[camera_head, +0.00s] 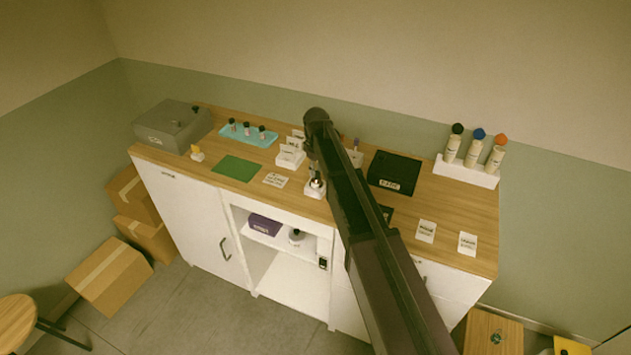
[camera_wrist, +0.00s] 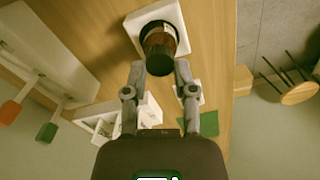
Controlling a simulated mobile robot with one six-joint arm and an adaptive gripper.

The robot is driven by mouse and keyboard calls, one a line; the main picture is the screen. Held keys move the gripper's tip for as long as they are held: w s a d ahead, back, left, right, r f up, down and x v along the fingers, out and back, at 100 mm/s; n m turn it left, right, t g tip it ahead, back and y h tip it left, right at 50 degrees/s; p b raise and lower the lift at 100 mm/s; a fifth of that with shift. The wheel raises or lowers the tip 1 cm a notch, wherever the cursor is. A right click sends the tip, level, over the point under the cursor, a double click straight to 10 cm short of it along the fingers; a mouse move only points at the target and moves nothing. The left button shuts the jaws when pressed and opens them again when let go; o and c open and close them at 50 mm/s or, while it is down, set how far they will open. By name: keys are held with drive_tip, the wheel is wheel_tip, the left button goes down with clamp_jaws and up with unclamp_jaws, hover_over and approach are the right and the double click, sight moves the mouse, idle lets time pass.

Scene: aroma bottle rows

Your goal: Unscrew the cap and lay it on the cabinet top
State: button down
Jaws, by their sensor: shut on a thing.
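In the wrist view a brown bottle (camera_wrist: 160,38) sits in a white square holder (camera_wrist: 178,16). Its dark cap (camera_wrist: 160,66) is between the fingertips of my gripper (camera_wrist: 160,69), which is shut on it. Cap and bottle look in line; I cannot tell whether the thread is engaged. In the head view the white holder (camera_head: 314,191) stands near the front edge of the wooden cabinet top (camera_head: 330,215). My arm comes in from the lower right and hides much of the bottle and gripper there.
A green mat (camera_head: 236,168) and a small white card (camera_head: 275,180) lie left of the holder. A teal tray (camera_head: 266,140) with small bottles and a grey box (camera_head: 172,125) stand farther left. A black box (camera_head: 394,172) and a white rack (camera_head: 467,174) are on the right.

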drive_tip(key=n, duration=0.6)
idle(0.3)
drive_tip(key=shift+r+p, duration=1.15)
drive_tip(key=shift+p, duration=0.05)
idle(0.4)
drive_tip(key=shift+r+p, duration=1.95)
drive_tip(key=shift+f, duration=0.1)
